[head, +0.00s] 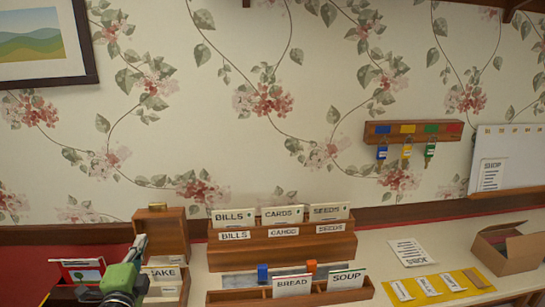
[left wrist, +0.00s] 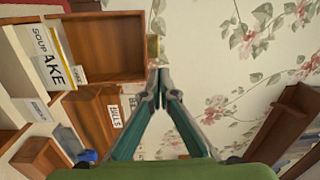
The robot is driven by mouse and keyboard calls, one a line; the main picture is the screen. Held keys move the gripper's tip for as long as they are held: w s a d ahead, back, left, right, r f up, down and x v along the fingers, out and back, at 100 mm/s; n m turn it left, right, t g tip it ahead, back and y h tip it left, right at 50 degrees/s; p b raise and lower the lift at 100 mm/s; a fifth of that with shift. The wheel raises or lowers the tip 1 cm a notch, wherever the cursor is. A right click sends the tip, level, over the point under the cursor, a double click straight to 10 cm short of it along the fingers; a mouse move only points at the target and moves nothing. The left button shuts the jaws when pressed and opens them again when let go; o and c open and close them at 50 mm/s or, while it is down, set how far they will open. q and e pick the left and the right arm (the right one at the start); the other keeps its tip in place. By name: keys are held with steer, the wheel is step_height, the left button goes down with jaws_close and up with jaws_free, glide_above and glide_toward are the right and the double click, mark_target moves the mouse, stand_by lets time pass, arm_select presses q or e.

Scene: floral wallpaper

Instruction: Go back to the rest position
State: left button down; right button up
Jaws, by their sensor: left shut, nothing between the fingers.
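My left gripper (head: 138,246) is at the lower left of the head view, in front of the open wooden card box (head: 162,230) with a brass catch. In the left wrist view the tips of my left gripper (left wrist: 160,78) meet, with nothing between them. The brass catch (left wrist: 153,47) shows just beyond the tips; I cannot tell whether they touch it. A card reading "CAKE" (head: 163,275) stands in the box, its first letter partly covered in the head view. My right gripper is not in view.
A wooden sorter (head: 280,248) holds BILLS, CARDS and SEEDS cards. In front, a low rack (head: 230,296) holds BREAD and SOUP cards. To the right lie a JOBS sheet (head: 410,252), a yellow strip (head: 438,287) and an open cardboard box (head: 510,248). A key rack (head: 412,131) hangs on the wall.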

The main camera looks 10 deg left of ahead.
arm_select(q)
steer(key=s+d+f+n+g, duration=0.4)
steer(key=s+f, duration=0.4)
steer(key=s+d+f+n+g, duration=0.4)
steer(key=s+f+n, duration=0.1)
steer(key=s+f, duration=0.25)
steer(key=s+d+f+n+g+h, duration=0.2)
steer(key=s+d+f+g+h, duration=0.1)
steer(key=s+d, duration=0.55)
steer(key=s+d+f+n+g+h, duration=0.1)
steer(key=s+d+f+g+h, duration=0.3)
steer(key=s, duration=0.7)
step_height(320, 180, down, 28)
steer(key=s+y+b, duration=0.1)
steer(key=s+y, duration=0.1)
steer(key=s, duration=0.1)
steer(key=s+a+f+g+b, duration=0.1)
steer(key=s+a+f+g, duration=0.1)
steer(key=s+f, duration=1.3)
steer(key=shift+s+f, duration=0.2)
steer(key=shift+s, duration=0.3)
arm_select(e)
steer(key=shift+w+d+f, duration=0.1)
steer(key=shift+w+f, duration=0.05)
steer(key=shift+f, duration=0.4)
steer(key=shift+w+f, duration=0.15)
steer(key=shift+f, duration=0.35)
